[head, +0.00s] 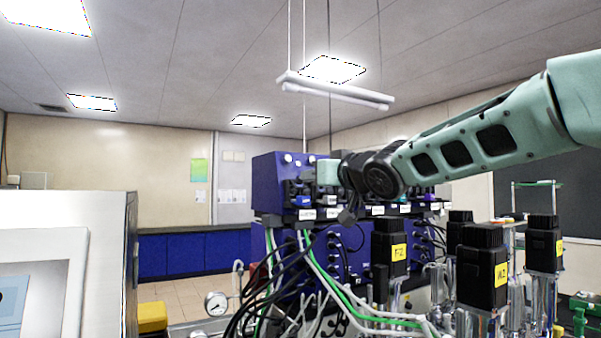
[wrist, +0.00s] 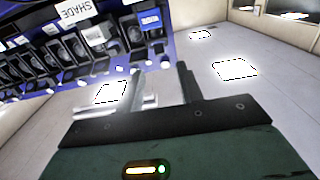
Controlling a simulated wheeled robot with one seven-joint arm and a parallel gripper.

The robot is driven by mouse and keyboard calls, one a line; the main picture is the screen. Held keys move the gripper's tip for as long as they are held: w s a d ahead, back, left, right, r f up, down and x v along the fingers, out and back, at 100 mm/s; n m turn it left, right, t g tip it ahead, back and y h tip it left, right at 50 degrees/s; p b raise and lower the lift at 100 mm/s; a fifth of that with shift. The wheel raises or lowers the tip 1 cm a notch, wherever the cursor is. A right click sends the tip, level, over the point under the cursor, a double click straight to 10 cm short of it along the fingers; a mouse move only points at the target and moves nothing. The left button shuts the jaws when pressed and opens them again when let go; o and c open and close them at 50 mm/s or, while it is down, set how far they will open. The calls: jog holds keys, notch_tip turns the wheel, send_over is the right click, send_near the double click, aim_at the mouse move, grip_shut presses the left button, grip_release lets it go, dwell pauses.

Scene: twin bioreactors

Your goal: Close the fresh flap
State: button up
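A row of small dark pump heads with flaps runs along the blue bioreactor unit (head: 282,170). In the wrist view, one pump has a blue piece (wrist: 150,20) and its neighbour a white-grey piece (wrist: 95,36). I cannot read "fresh" on any label, so I cannot tell which flap it is or how far open it stands. My gripper (wrist: 160,72) has its two fingers apart with nothing between them. Its fingertips are close to the end of the pump row. In the head view my arm reaches in from the right, and the fingertips cannot be made out.
Black motors (head: 482,268) with yellow labels stand on the vessels at right, below my arm. Black, green and white cables (head: 315,265) hang in front of the blue unit. A pale cabinet (head: 90,215) is at left. A ceiling lamp (head: 335,90) hangs above.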

aim_at(299, 181)
jog(key=p+x, duration=0.3)
jog(key=x, duration=0.4)
jog(key=shift+a+r, duration=0.1)
jog(key=shift+r, duration=0.05)
jog(key=shift+w+a+p, duration=0.3)
jog(key=shift+w, duration=0.2)
jog(key=c, duration=0.7)
